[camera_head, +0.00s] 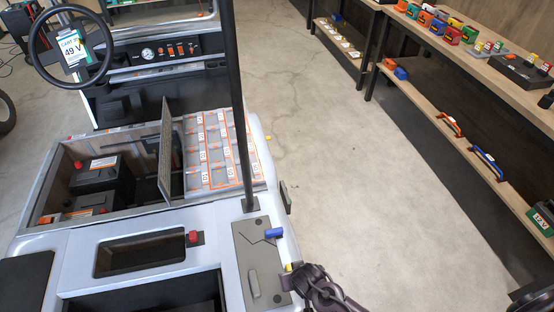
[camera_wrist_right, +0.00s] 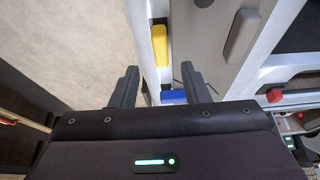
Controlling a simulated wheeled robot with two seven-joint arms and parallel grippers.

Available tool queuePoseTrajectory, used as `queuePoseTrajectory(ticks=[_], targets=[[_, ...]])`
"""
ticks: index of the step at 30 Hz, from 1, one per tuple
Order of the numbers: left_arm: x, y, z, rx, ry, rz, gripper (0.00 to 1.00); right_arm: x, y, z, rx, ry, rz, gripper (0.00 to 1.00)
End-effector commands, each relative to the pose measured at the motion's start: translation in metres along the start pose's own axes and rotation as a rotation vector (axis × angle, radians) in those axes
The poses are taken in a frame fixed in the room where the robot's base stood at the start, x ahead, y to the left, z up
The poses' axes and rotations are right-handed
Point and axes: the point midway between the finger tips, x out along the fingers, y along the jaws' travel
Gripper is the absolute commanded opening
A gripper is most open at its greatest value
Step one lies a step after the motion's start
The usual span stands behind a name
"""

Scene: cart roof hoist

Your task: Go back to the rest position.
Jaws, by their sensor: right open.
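My right gripper (camera_head: 308,279) is at the cart's front right corner, beside the grey panel (camera_head: 262,262). In the right wrist view its two fingers (camera_wrist_right: 159,70) are spread apart with nothing held between them. A yellow piece (camera_wrist_right: 160,45) shows beyond the fingertips, at the edge of the grey panel. A blue piece (camera_wrist_right: 173,97) shows between the fingers, farther below; in the head view the blue piece (camera_head: 275,233) lies at the panel's edge. I cannot tell whether the fingers touch anything. My left gripper is not in view.
The cart has a dark upright post (camera_head: 239,120), a steering wheel (camera_head: 70,45), an open bay with black batteries (camera_head: 97,180) and a hinged lid (camera_head: 165,150). Shelves (camera_head: 460,135) with tools stand at right. The floor (camera_head: 350,170) between is clear.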

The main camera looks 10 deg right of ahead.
Motion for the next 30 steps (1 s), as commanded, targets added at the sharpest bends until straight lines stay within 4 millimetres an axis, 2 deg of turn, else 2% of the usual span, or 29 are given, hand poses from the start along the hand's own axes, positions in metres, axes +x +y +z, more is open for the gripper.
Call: queuePoseTrajectory(ticks=[5,8,11,12,15,18,24,30], targets=[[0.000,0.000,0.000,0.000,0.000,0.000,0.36,-0.003,-0.002,-0.001,0.000,-0.001,-0.004,0.42],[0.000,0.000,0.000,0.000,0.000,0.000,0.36,-0.020,-0.007,-0.008,-0.001,-0.008,-0.019,0.42],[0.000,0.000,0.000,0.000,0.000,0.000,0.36,-0.057,-0.012,-0.021,-0.011,-0.023,-0.045,0.42],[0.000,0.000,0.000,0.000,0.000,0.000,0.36,-0.076,-0.011,-0.027,-0.018,-0.028,-0.053,0.42],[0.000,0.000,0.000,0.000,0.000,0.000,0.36,-0.119,-0.002,-0.037,-0.041,-0.042,-0.063,0.42],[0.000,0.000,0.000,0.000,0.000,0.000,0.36,-0.152,0.009,-0.043,-0.064,-0.051,-0.063,0.42],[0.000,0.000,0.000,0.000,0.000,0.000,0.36,-0.204,0.031,-0.047,-0.100,-0.062,-0.052,0.42],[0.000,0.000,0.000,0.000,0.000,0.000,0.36,-0.242,0.050,-0.046,-0.128,-0.072,-0.035,0.42]])
